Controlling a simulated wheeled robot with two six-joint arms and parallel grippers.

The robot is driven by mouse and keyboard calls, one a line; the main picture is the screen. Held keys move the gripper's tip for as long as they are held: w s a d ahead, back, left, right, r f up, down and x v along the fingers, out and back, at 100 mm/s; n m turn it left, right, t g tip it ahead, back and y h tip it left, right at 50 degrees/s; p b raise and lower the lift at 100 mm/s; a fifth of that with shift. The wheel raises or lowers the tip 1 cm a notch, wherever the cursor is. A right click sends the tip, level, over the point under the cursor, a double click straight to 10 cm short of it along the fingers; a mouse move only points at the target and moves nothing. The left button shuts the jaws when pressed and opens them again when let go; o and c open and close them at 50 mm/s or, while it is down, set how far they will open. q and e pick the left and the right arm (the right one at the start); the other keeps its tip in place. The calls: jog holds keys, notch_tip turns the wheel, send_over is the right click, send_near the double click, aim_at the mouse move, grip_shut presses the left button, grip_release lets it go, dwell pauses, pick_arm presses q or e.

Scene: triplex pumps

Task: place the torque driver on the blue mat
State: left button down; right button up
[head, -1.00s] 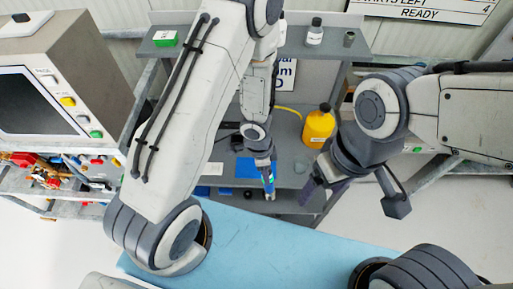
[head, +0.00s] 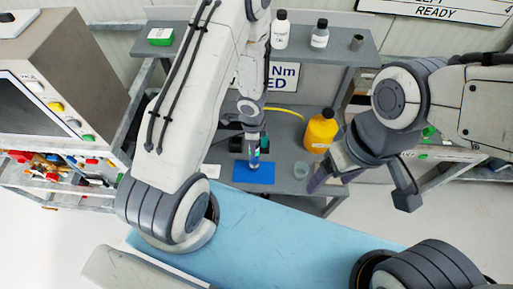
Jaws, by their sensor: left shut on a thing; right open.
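The torque driver (head: 254,158) is a slim tool with a blue and teal body, held nearly upright with its tip downward. My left gripper (head: 253,136) is shut on its upper part. The blue mat (head: 262,178) lies flat on the grey bench shelf, and the driver's lower end overlaps the mat in the head view. I cannot tell whether the tip touches the mat. My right gripper (head: 319,179) is open and empty, to the right of the mat and apart from it.
A yellow bottle (head: 320,132) and a small clear cup (head: 301,170) stand right of the mat. A dark object (head: 236,144) sits behind it, and a white card (head: 210,171) lies left. A light-blue surface (head: 280,235) is in front.

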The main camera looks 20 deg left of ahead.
pick_arm(q)
notch_tip(320, 180, down, 4)
jog(key=b, duration=0.4)
jog(key=shift+a+f, duration=0.1)
jog(key=shift+a, duration=0.05)
jog(key=shift+s, duration=0.1)
jog(key=shift+c, duration=2.2)
grip_release()
jog(key=shift+r, duration=0.2)
